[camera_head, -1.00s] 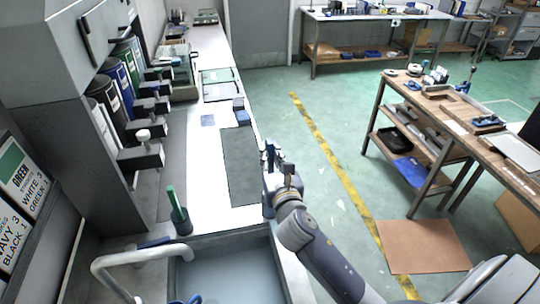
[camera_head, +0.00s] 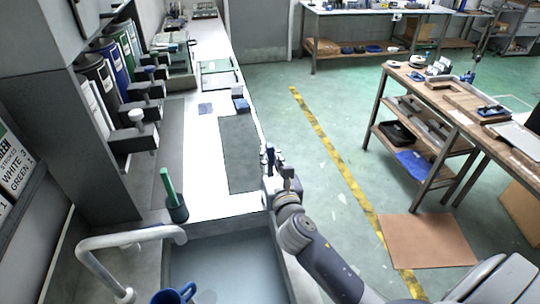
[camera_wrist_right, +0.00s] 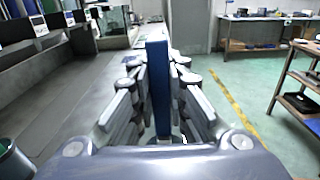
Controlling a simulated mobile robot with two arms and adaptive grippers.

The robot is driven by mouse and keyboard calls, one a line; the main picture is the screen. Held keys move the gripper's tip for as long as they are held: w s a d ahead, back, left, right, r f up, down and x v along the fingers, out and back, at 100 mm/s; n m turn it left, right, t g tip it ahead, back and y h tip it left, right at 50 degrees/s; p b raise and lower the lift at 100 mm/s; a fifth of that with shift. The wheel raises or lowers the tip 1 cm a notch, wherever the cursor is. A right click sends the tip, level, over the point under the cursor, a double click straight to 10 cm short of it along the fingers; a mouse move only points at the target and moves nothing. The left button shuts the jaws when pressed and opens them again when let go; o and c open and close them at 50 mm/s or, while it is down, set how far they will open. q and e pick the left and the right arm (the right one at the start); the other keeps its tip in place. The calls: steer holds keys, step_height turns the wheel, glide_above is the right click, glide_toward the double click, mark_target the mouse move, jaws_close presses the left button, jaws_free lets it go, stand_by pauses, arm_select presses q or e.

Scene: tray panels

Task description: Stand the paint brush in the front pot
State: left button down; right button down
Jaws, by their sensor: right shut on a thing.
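My right gripper (camera_head: 277,168) is over the right edge of the white counter. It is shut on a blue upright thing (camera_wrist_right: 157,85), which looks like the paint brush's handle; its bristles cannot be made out. In the head view only a small blue tip (camera_head: 270,153) shows. A dark pot (camera_head: 178,212) stands on the counter by the sink, left of my gripper and apart from it, with a green stick (camera_head: 168,187) leaning in it. A dark pot rim (camera_wrist_right: 12,160) also shows at the lower left of the wrist view. My left gripper is not in view.
A sink (camera_head: 225,270) with a grey tap (camera_head: 130,238) and a blue mug (camera_head: 172,295) lies in front. A dark mat (camera_head: 240,155) lies on the counter. Several dispensers (camera_head: 135,140) jut out at the left.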

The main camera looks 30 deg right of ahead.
steer(key=shift+f, duration=0.5)
steer(key=c, duration=1.5)
jaws_free()
steer(key=v, duration=1.2)
steer(key=shift+s+f, duration=0.1)
steer(key=shift+s, duration=0.05)
